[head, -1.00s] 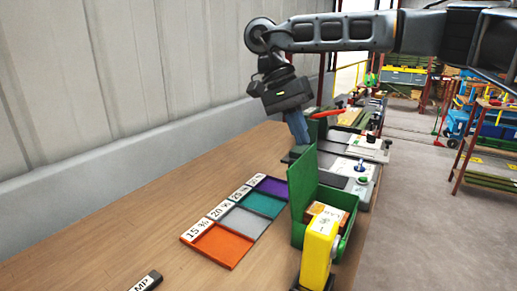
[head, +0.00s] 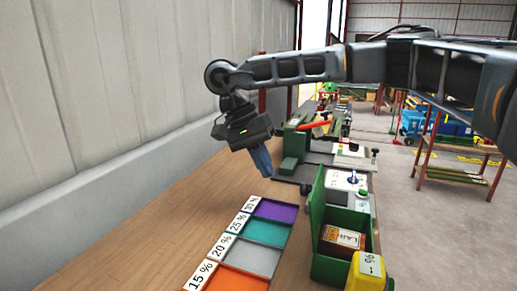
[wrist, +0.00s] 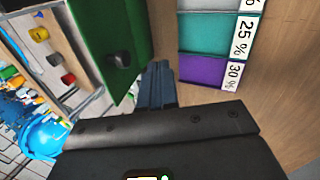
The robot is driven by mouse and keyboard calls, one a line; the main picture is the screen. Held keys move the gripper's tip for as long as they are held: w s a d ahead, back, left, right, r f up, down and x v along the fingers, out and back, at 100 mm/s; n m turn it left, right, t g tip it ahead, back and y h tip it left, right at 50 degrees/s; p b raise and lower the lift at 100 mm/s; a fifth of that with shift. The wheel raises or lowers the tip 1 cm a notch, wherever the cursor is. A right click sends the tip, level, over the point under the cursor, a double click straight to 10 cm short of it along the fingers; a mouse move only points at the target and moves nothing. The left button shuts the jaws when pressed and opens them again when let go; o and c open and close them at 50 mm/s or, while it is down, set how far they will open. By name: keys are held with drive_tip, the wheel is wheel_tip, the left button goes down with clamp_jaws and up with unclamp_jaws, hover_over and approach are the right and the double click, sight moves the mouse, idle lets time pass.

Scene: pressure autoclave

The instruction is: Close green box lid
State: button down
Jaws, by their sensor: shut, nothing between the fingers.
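The green box (head: 357,218) stands on the bench in the head view with its lid (head: 316,207) open, raised upright along the left side. Brown labelled contents (head: 341,240) sit inside. My gripper (head: 265,170) is shut and empty, pointing down to the left of the lid and apart from it in the head view. In the wrist view the closed fingers (wrist: 157,82) are beside a green panel (wrist: 105,35), likely the lid's outer face, with a dark knob (wrist: 120,59) on it. Whether they touch it I cannot tell.
A row of coloured trays with percent labels lies left of the box, including a purple tray (head: 275,211) and a teal tray (head: 263,231). A yellow block (head: 367,272) stands at the box's near side. Bench equipment (head: 345,178) is behind the box. A wall borders the left.

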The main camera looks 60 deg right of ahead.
drive_tip(key=s+d+f+p, duration=0.1)
drive_tip(key=s+f, duration=0.2)
drive_tip(key=s, duration=0.2)
drive_tip(key=shift+s+p, duration=0.35)
drive_tip(key=shift+d, duration=0.1)
